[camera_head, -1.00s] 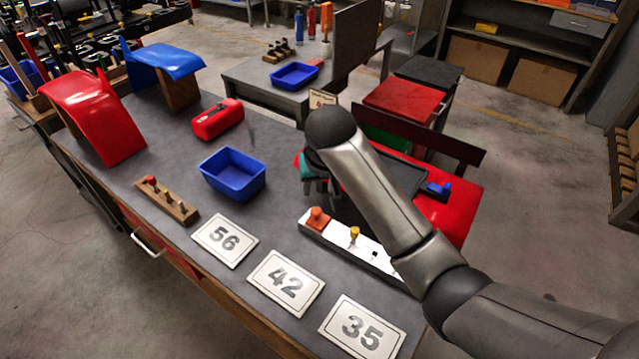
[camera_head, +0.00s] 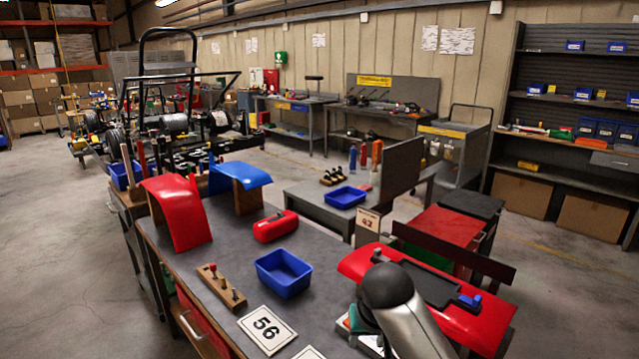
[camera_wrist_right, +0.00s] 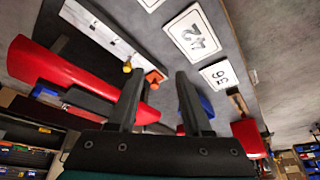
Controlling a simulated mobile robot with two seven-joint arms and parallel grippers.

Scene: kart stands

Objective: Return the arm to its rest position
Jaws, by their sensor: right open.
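My right arm (camera_head: 405,315) comes in at the bottom right of the head view, its rounded dark joint in front of the red panel (camera_head: 482,322). In the head view its gripper is mostly hidden behind the arm. In the right wrist view my right gripper (camera_wrist_right: 158,88) shows two dark fingers spread apart with nothing between them. Beyond the fingers are the white strip (camera_wrist_right: 100,32) with an orange knob (camera_wrist_right: 155,77), and the 42 card (camera_wrist_right: 192,37). My left gripper is not in view.
The grey bench holds a blue bin (camera_head: 283,273), a red case (camera_head: 275,226), a wooden peg strip (camera_head: 222,287), the 56 card (camera_head: 267,329), a red curved panel (camera_head: 178,212) and a blue one (camera_head: 240,175). Open floor (camera_head: 60,230) lies left of the bench.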

